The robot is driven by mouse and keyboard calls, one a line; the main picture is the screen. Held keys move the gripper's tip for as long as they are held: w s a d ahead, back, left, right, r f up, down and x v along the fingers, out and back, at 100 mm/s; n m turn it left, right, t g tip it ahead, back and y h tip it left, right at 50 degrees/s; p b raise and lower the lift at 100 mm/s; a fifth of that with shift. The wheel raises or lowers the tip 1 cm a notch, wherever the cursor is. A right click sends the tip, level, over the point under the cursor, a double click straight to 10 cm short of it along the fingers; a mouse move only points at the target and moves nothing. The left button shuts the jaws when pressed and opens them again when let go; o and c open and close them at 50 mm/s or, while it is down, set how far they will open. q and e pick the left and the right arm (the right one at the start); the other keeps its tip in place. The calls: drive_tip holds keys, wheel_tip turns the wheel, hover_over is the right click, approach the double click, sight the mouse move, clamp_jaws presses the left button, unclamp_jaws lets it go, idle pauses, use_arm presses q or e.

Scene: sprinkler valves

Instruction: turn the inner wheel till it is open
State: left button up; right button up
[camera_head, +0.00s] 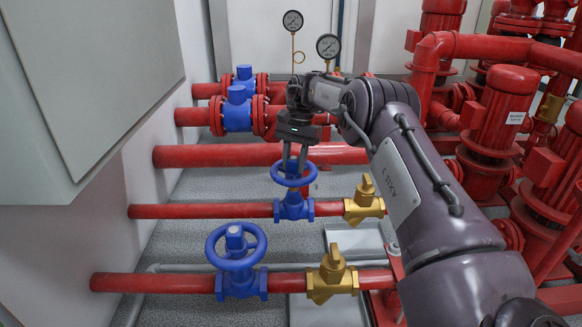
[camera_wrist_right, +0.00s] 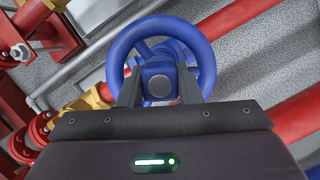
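The inner blue wheel (camera_head: 295,183) sits on its valve (camera_head: 294,208) on the farther of the two thin red pipes with brass fittings. My right gripper (camera_head: 295,165) reaches down onto it from above. In the right wrist view the blue rim (camera_wrist_right: 207,62) shows beyond the fingers. The right gripper's fingers (camera_wrist_right: 159,78) are apart, one on each side of the wheel's hub (camera_wrist_right: 160,88). I cannot tell whether they touch the hub or spokes. Part of the wheel's near side is hidden by the gripper body. My left gripper is not in view.
A second blue wheel (camera_head: 210,247) stands nearer on another red pipe. Brass fittings (camera_head: 364,203) (camera_head: 332,277) sit right of both valves. Red pumps (camera_head: 495,120) crowd the right side, and a grey cabinet (camera_head: 90,90) overhangs the left. Two gauges (camera_head: 328,47) stand behind.

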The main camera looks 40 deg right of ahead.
drive_tip(key=o, duration=0.4)
drive_tip(key=shift+s+a+f, duration=0.1)
drive_tip(key=shift+s+f, duration=0.15)
drive_tip(key=shift+f, duration=0.05)
drive_tip(key=shift+w+r, duration=0.1)
